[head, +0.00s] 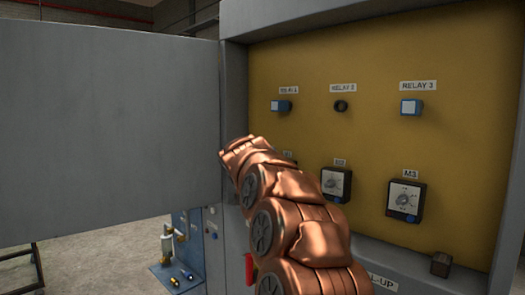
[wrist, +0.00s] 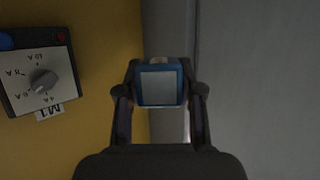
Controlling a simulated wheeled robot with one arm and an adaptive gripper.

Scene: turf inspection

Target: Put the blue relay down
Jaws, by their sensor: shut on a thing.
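A blue relay (wrist: 159,88) with a pale grey face is held between the fingers of my gripper (wrist: 160,72) in the wrist view. The gripper is shut on it, in front of the edge between the yellow panel (wrist: 105,130) and a grey surface. In the head view my copper arm hides the gripper and the held relay. Other blue relays sit on the panel under RELAY 1 (head: 281,106) and RELAY 3 (head: 411,107). Under RELAY 2 there is only a round dark socket (head: 340,106).
A wide grey cabinet door (head: 110,120) stands open at the left. Dial M1 (wrist: 40,80) is close to my gripper; dials M2 (head: 336,184) and M3 (head: 405,201) are further right.

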